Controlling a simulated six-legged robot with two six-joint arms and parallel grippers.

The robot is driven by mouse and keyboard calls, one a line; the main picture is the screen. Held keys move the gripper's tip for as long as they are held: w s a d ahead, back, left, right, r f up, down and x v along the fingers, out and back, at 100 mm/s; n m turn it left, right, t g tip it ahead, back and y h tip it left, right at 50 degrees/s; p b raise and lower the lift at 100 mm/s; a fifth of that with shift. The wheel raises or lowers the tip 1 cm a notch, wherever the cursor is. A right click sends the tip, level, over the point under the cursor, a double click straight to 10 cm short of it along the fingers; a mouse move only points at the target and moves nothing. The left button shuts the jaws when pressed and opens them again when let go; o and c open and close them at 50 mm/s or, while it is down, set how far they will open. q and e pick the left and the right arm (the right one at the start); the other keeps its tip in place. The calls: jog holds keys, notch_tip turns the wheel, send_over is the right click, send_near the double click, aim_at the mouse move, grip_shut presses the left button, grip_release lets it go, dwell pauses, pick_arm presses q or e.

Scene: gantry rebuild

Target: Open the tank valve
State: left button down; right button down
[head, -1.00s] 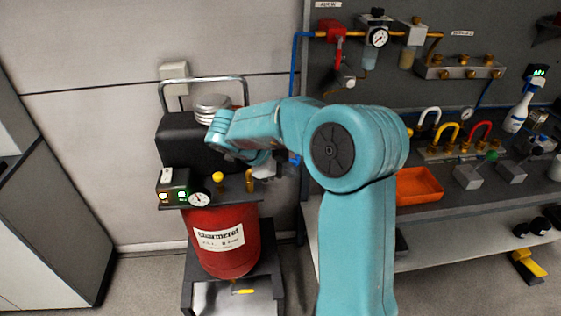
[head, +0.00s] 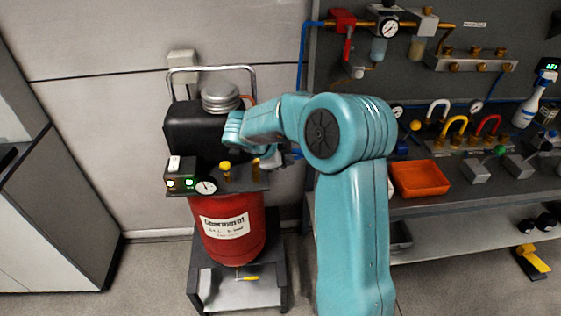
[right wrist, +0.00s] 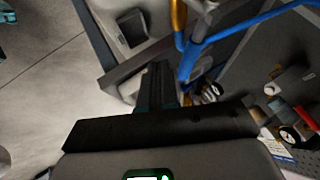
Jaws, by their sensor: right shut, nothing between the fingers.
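The red tank (head: 230,240) with a white label stands upright in a dark cart at left centre in the head view. A small yellow lever (head: 247,278) shows below the tank; I cannot tell if it is the tank valve. A yellow knob (head: 225,168) and a brass fitting (head: 256,169) sit on the plate above the tank. My right arm reaches left across the picture at the height of the tank's top, and its gripper is mostly hidden there. In the right wrist view my right gripper (right wrist: 158,75) is shut and empty. My left gripper is not in view.
A blue hose (right wrist: 235,33) passes close to my right gripper in the wrist view. A black housing (head: 190,130) and a metal handle (head: 212,69) rise above the tank. An orange tray (head: 420,178) lies on the bench at right. The floor left of the cart is clear.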

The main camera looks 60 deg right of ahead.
aim_at(294, 153)
jog(key=shift+w+d+r, duration=0.15)
jog(key=shift+w+d, duration=0.05)
jog(key=shift+d, duration=0.45)
jog(key=d+n+p, duration=0.1)
jog(key=p, duration=0.3)
jog(key=shift+s+d+r+t, duration=0.1)
jog(key=shift+d+t, duration=0.3)
jog(key=shift+n, duration=0.3)
